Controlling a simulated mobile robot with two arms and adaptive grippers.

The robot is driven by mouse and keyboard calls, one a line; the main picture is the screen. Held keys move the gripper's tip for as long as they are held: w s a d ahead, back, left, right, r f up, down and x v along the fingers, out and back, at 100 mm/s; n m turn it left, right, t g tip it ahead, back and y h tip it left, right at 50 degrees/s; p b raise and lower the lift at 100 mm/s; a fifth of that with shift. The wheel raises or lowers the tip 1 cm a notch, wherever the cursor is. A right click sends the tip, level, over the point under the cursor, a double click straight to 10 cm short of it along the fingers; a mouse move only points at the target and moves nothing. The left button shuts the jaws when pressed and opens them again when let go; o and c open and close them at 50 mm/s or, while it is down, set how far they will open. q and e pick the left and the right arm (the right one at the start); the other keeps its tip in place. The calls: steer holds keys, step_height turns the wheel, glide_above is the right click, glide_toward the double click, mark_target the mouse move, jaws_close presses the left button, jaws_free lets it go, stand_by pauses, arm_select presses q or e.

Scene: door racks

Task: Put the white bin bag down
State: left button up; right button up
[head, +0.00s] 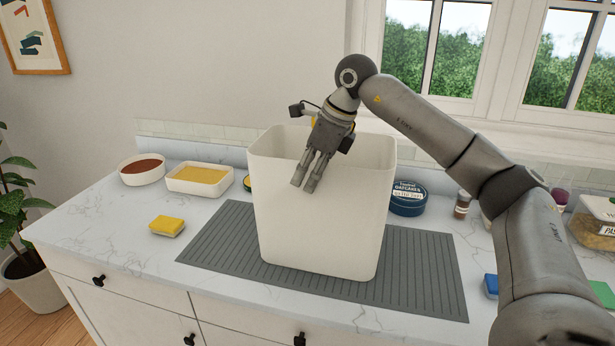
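My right gripper (305,182) points down at the near side of a tall white bin (325,225), its fingers overlapping the bin's front wall in the picture. The two fingers are close together, and I cannot tell whether they are shut or slightly open. Nothing shows clearly between them. I cannot make out a white bin bag as a separate thing. The bin stands upright on a grey ribbed mat (425,275). Its floor is hidden by its front wall. My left gripper is not in view.
A yellow sponge (166,226), a white dish with yellow contents (199,176) and a bowl with red-brown contents (142,168) are on the left counter. A blue tin (408,199) and jars stand right of the bin. The counter's front left is clear.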

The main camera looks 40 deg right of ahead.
steer(key=b+v, duration=0.1)
steer(key=v, duration=0.9)
steer(key=shift+s+r, duration=0.1)
steer(key=shift+r, duration=0.25)
steer(key=p+x, duration=0.1)
steer(key=x, duration=0.2)
steer(key=p+x, duration=0.1)
steer(key=x, duration=0.2)
steer(key=p+x, duration=0.1)
steer(key=x, duration=0.2)
steer(key=shift+s+d+f, duration=0.25)
steer(key=shift+d, duration=0.05)
steer(key=shift+w+a+f, duration=0.1)
steer(key=shift+w+f, duration=0.05)
steer(key=shift+f, duration=0.25)
jaws_close()
